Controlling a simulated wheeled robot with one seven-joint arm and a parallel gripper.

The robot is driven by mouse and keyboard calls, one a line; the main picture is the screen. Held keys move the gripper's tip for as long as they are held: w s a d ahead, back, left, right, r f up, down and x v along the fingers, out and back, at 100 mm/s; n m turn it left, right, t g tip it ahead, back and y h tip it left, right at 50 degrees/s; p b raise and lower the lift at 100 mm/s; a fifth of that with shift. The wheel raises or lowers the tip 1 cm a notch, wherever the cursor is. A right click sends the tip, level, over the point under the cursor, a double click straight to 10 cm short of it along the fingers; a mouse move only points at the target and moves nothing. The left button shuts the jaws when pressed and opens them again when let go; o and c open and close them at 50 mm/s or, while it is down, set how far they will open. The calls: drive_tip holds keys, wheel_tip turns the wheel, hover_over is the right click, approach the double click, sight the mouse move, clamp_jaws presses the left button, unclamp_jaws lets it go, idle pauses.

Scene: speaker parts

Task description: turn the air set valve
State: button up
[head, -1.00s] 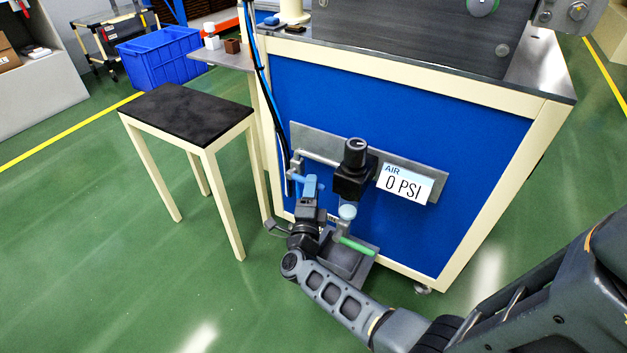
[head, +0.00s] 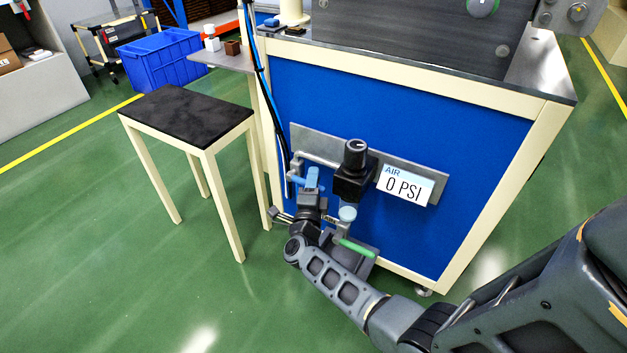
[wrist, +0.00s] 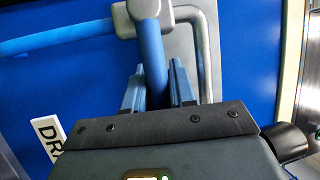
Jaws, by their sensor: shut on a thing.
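The air set valve is on a grey plate (head: 420,172) on the blue cabinet side. Its blue handle (wrist: 152,62) runs down from a grey valve body (wrist: 147,10) in the wrist view. My gripper (wrist: 158,88) is shut on that handle, with one blue finger on each side of it. In the head view my gripper (head: 312,180) is at the left of the black regulator (head: 353,178), and it hides most of the handle. The sign (head: 405,184) beside the regulator reads AIR 0 PSI.
A black-topped small table (head: 185,115) stands to the left. A label (wrist: 47,138), partly hidden, shows in the wrist view. Green floor is open in front.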

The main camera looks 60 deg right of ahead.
clamp_jaws()
drive_tip(key=r+n+p, duration=0.1)
drive_tip(key=p, duration=0.1)
drive_tip(key=n+y+p, duration=0.1)
drive_tip(key=n+p, duration=0.1)
drive_tip(key=p, duration=0.1)
drive_tip(key=shift+w+r, duration=0.15)
drive_tip(key=shift+r, duration=0.25)
drive_tip(key=shift+f, duration=0.1)
drive_tip(key=o, duration=0.7)
unclamp_jaws()
